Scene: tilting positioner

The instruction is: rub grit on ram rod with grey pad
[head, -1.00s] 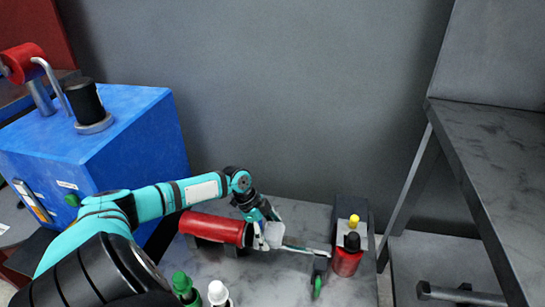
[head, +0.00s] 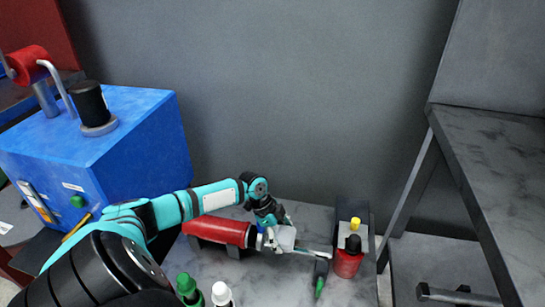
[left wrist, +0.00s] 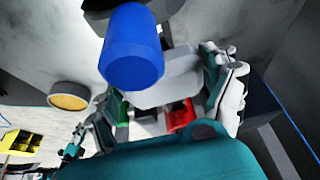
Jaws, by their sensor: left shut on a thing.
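The ram has a red cylinder body (head: 215,230) lying on the grey bench in the head view. Its thin pale rod (head: 316,253) runs right from the body to a dark end piece (head: 321,268). My left gripper (head: 279,233) is shut on the light grey pad (head: 286,239), which is at the rod just right of the body. The pad also shows between the fingers in the left wrist view (left wrist: 165,82). The pad and fingers hide part of the rod. I cannot make out any grit, or whether the pad touches the rod. My right gripper is not in view.
A red bottle (head: 347,262) with a black cap stands by the rod's far end, near a yellow-capped one (head: 355,226). Green-capped (head: 187,286) and white-capped (head: 221,292) bottles stand in front. A blue cylindrical thing (left wrist: 133,45) looms close in the left wrist view.

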